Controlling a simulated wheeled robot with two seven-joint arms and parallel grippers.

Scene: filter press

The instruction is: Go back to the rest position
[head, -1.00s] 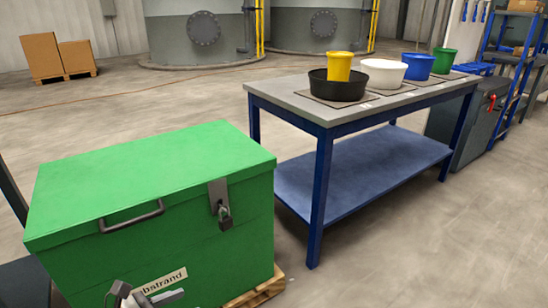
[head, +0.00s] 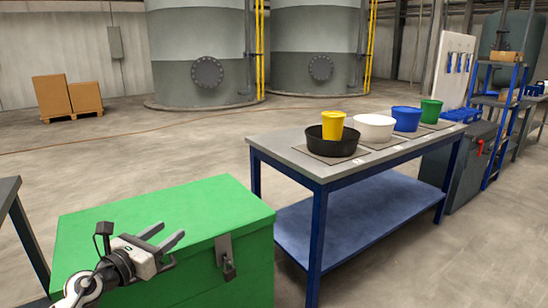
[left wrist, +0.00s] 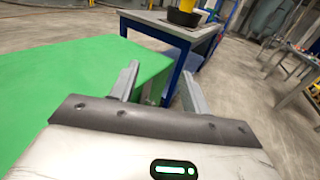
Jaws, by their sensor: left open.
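My left gripper (head: 168,238) is open and empty. In the head view it is at the lower left, in front of the top of the green chest (head: 100,222). In the left wrist view its two fingers (left wrist: 158,85) stand apart with nothing between them, and the chest's green lid (left wrist: 60,90) fills the left side. The chest is closed, with a padlock (head: 229,266) on its front hasp. My right gripper shows in neither view.
A blue-framed table (head: 296,160) stands right of the chest. It carries a black basin (head: 330,148) with a yellow bucket (head: 333,124) in it, then white (head: 374,128), blue (head: 406,118) and green (head: 431,110) containers. Open floor (head: 150,160) lies behind the chest.

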